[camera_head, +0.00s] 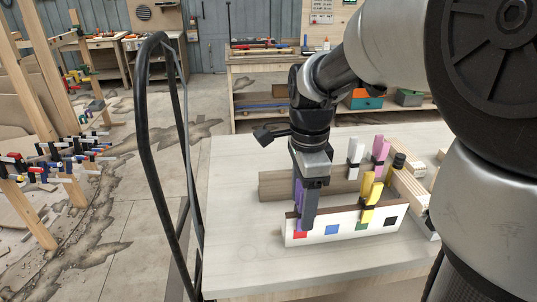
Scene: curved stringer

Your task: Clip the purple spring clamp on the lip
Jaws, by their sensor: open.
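The purple spring clamp (298,193) is upright at the left end of a white-faced board (318,232) with coloured squares, above the red square. My gripper (306,222) points down at the clamp, and its dark finger covers part of it. My gripper is open, with the clamp beside or between its fingers; I cannot tell which. The clamp's jaws are mostly hidden, so I cannot tell how they sit on the board. Which edge is the lip is not clear from this view.
A yellow clamp (370,190) stands on the same board. A white clamp (355,151) and a pink clamp (380,150) stand behind it. A brown board (274,186) lies behind the white-faced one. Wooden pieces (407,190) lie to the right. The table's left side (235,220) is clear.

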